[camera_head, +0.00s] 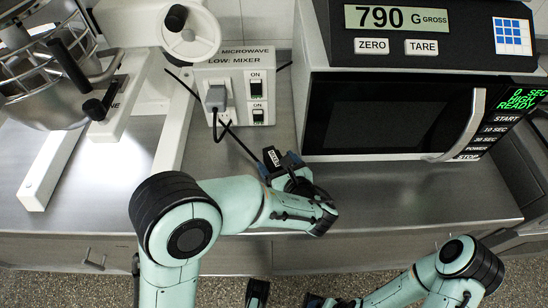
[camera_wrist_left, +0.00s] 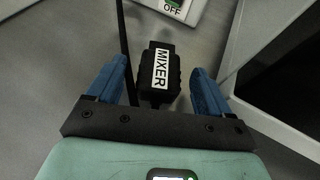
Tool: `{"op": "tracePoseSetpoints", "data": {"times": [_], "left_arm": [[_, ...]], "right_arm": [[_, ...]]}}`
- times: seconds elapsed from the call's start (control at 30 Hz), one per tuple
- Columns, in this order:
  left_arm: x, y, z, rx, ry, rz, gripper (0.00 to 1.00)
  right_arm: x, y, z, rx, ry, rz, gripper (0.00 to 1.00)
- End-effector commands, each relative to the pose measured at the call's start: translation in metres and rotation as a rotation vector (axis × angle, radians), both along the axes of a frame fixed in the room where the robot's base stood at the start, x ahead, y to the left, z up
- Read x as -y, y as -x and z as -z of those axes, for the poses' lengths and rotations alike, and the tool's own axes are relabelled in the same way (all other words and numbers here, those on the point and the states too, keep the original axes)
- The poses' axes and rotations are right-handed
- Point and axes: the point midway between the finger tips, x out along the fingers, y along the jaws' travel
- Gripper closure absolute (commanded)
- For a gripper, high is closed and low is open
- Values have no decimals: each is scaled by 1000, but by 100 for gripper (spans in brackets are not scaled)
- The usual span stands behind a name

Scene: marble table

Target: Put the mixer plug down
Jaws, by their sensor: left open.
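The black mixer plug (camera_wrist_left: 160,75), with a white MIXER label, lies on or just above the metal counter in the left wrist view. Its contact with the counter cannot be told. My left gripper (camera_wrist_left: 158,88) is open around it, with a blue finger on each side and a gap to both. In the head view the plug's label (camera_head: 273,157) shows beside my left gripper (camera_head: 283,165), near the counter's middle. The arm hides part of the plug. My right gripper (camera_head: 315,300) is partly cut off at the bottom edge.
The outlet box (camera_head: 238,88) stands behind, with two switches and a grey plug (camera_head: 216,97) in it. The microwave (camera_head: 395,115), with a scale (camera_head: 420,30) on top, is at right. The mixer (camera_head: 60,75) is at left. The counter's front strip (camera_head: 430,195) is clear.

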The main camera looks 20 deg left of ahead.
Motion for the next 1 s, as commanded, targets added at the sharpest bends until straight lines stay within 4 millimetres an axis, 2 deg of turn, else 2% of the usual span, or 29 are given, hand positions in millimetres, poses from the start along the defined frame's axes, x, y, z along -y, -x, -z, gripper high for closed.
{"op": "tracePoseSetpoints", "data": {"times": [0.2,0.4,0.6,1.0], "left_arm": [[30,36,-21,2,0,6,19],[47,58,-32,2,1,2,19],[53,66,-35,1,0,1,19],[52,66,-35,1,-1,0,19]], "right_arm": [[0,3,-7,-9,-1,-2,19],[0,4,-10,-14,-2,-3,19],[0,5,-10,-16,-2,-3,19],[0,5,-10,-16,-2,-3,19]]}}
